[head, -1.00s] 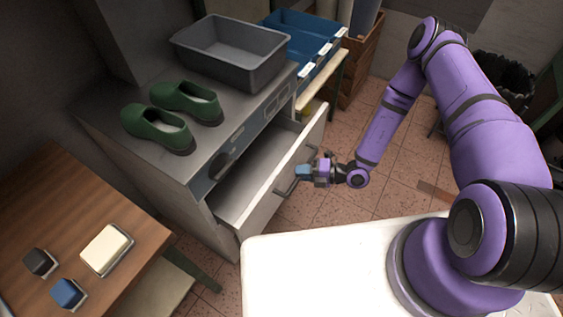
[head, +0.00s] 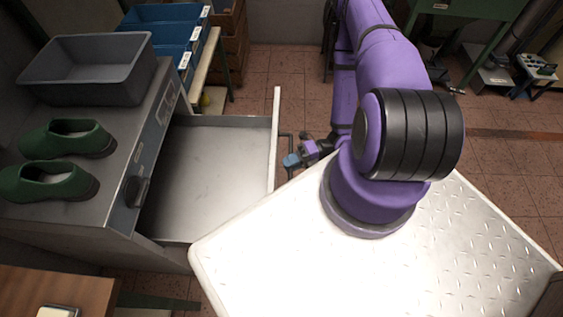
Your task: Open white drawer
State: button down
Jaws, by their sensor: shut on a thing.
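The white drawer (head: 200,178) is pulled well out of the grey metal cabinet (head: 150,135), and its inside looks empty. Its front panel (head: 275,135) faces right and carries a dark bar handle (head: 286,136). My gripper (head: 291,160) is at the handle, on the outer side of the front panel, and is shut on it. My own arm hides part of the floor behind the gripper.
Green shoes (head: 60,140) and a grey bin (head: 88,70) stand on the cabinet top. Blue trays (head: 165,25) are on a rack behind. A wooden table (head: 50,290) is at lower left. Tiled floor right of the drawer is open.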

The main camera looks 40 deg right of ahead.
dwell(0.3)
jog(key=c, duration=1.1)
grip_release()
jog(key=shift+d, duration=0.1)
jog(key=v, duration=1)
jog(key=shift+d, duration=0.3)
